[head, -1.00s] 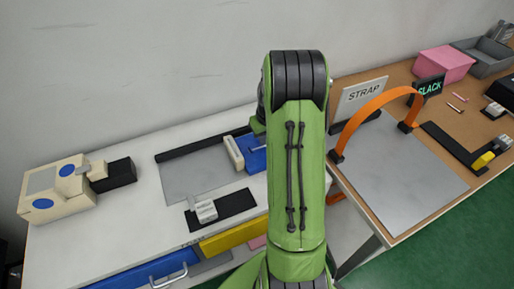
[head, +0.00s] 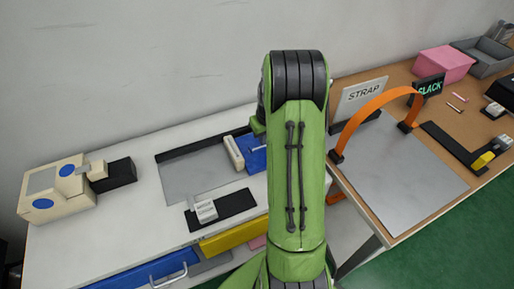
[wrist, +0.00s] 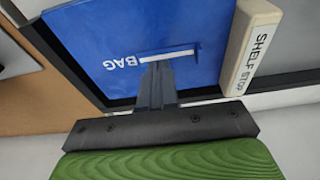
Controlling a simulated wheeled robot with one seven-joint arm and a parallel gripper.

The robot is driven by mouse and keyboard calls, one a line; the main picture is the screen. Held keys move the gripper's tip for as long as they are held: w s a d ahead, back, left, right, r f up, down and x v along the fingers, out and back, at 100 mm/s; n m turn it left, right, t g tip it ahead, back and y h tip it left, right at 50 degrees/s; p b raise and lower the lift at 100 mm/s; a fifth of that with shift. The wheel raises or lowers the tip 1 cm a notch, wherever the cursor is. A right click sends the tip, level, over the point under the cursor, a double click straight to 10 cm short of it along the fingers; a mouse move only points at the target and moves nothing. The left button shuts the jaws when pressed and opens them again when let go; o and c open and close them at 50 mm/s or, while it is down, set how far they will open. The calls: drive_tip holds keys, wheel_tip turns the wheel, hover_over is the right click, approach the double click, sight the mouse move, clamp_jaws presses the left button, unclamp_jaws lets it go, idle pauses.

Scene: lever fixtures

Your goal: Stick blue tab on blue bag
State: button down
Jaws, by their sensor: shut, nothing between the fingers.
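The blue bag (wrist: 120,45) fills much of the wrist view and reads "BAG". A thin white strip (wrist: 168,55) lies across its face. I cannot tell whether this strip is a tab. My gripper (wrist: 157,70) is shut and empty, its fingertips at the white strip; contact with the bag is unclear. In the head view the blue bag (head: 257,160) is partly hidden behind my arm, and my gripper is hidden there. No separate blue tab is clear. A cream box (head: 60,188) at the left carries blue discs (head: 43,203).
A cream "SHELF STOP" block (wrist: 250,45) stands beside the bag. A grey plate (head: 195,175) and a black strip with a white lever block (head: 206,211) lie on the white bench. An orange strap arch (head: 375,103) stands on the right table.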

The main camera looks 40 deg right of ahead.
drive_tip(key=shift+f+b, duration=0.55)
drive_tip(key=shift+f, duration=0.15)
drive_tip(key=shift+r, duration=0.1)
idle(0.4)
wheel_tip(320, 180, up, 7)
drive_tip(key=p, duration=0.5)
idle(0.3)
